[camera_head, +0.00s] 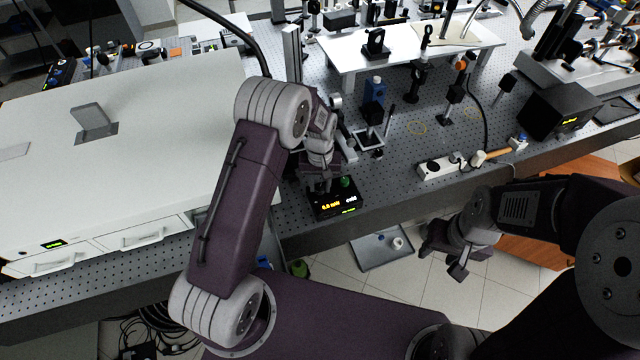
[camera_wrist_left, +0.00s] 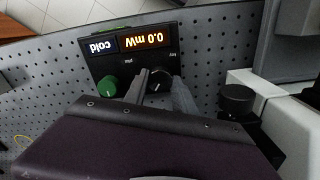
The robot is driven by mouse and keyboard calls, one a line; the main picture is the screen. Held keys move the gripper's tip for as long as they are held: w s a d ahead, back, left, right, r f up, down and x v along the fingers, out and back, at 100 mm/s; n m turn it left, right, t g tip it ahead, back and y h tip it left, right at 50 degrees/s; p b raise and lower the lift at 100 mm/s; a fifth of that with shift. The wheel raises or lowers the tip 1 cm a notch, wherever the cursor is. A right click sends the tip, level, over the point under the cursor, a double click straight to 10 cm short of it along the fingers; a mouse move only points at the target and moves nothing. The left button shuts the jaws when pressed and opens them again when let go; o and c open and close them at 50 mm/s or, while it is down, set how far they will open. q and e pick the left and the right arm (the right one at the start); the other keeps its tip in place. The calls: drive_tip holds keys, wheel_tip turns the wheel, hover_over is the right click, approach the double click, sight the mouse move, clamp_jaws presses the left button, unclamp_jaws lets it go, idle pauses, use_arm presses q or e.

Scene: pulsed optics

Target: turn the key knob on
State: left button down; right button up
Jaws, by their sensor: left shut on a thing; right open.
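The black control box (camera_head: 334,207) stands at the front edge of the perforated bench. Its orange display reads about 0.0 mW beside a white "cold" in the left wrist view (camera_wrist_left: 142,40). The black key knob (camera_wrist_left: 159,82), with a light pointer mark, sits beside a green knob (camera_wrist_left: 106,87) on the same panel. My left gripper (camera_wrist_left: 161,81) has its fingers on both sides of the key knob and is shut on it. In the head view the left gripper (camera_head: 322,182) hides this knob. My right gripper (camera_head: 456,260) is open and empty, beyond the bench's front edge.
A large white housing (camera_head: 120,150) fills the left of the bench. Posts and optics, including a blue mount (camera_head: 375,90), stand behind the box. A white power strip (camera_head: 440,167) lies to the right. A black knob (camera_wrist_left: 236,99) shows near the left gripper.

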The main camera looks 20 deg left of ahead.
sight(320, 187)
use_arm(q)
drive_tip(key=shift+w+r+m, duration=0.1)
drive_tip(key=shift+m, duration=1.05)
drive_tip(key=shift+w+r+m, duration=0.1)
drive_tip(key=shift+m, duration=1.05)
drive_tip(key=c, duration=1.1)
unclamp_jaws()
drive_tip(key=shift+o, duration=0.3)
drive_tip(key=shift+s, duration=0.15)
wheel_tip(320, 187, up, 9)
drive_tip(key=b, duration=0.1)
drive_tip(key=shift+b, duration=0.4)
